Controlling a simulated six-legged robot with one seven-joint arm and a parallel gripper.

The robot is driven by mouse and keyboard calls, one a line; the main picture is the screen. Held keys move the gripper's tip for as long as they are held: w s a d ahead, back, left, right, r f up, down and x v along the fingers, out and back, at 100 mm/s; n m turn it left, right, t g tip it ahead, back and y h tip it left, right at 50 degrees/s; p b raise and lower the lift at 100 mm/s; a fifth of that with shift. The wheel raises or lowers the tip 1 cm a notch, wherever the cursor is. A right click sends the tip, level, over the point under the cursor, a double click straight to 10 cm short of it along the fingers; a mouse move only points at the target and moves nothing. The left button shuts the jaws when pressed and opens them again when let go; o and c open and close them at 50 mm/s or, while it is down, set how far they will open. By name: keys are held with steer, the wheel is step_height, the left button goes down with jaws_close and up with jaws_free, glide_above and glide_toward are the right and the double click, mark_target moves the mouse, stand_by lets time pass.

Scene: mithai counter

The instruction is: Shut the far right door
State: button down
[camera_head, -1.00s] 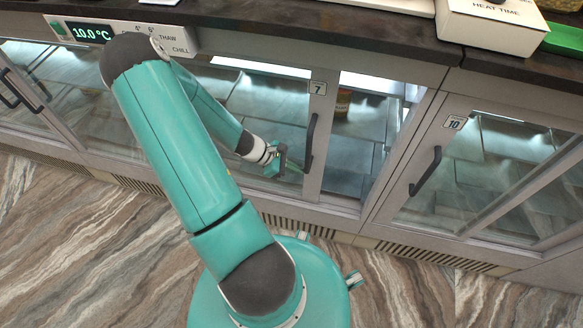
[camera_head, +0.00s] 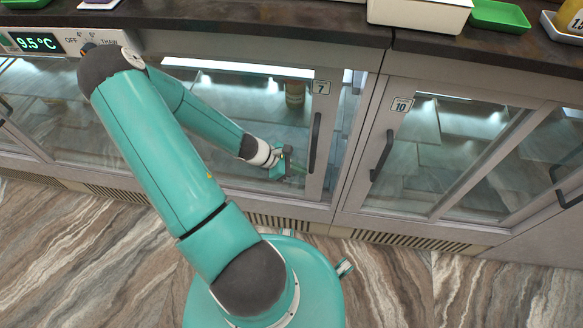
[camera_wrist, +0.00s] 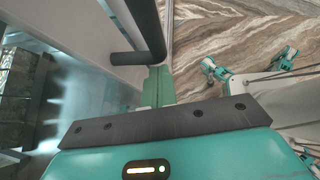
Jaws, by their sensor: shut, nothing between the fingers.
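The sliding glass door with tag 7 (camera_head: 240,120) stands at the right end of the cabinet with the temperature display. A narrow gap (camera_head: 347,125) shows between its right edge and the grey post. Its black bar handle (camera_head: 315,143) is upright near that edge. My gripper (camera_head: 293,168) is at the left side of this handle, low down. In the wrist view the shut green fingers (camera_wrist: 157,87) lie against or close beside the black handle (camera_wrist: 147,30); contact is hard to tell. Nothing is held.
A separate door with tag 10 (camera_head: 440,140) and its handle (camera_head: 382,155) stand right of the post. A jar (camera_head: 295,93) is behind the door 7 glass. The dark counter (camera_head: 270,25) overhangs above. The striped floor (camera_head: 400,285) in front is clear.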

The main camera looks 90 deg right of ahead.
steer(key=s, duration=0.5)
steer(key=shift+a, duration=0.25)
steer(key=shift+s, duration=0.15)
steer(key=shift+s+a+r, duration=0.1)
steer(key=shift+s, duration=0.05)
steer(key=shift+w, duration=0.4)
glide_toward(310, 171)
steer(key=w+f, duration=0.2)
steer(key=w, duration=0.1)
steer(key=shift+s+r, duration=0.1)
steer(key=shift+s, duration=0.1)
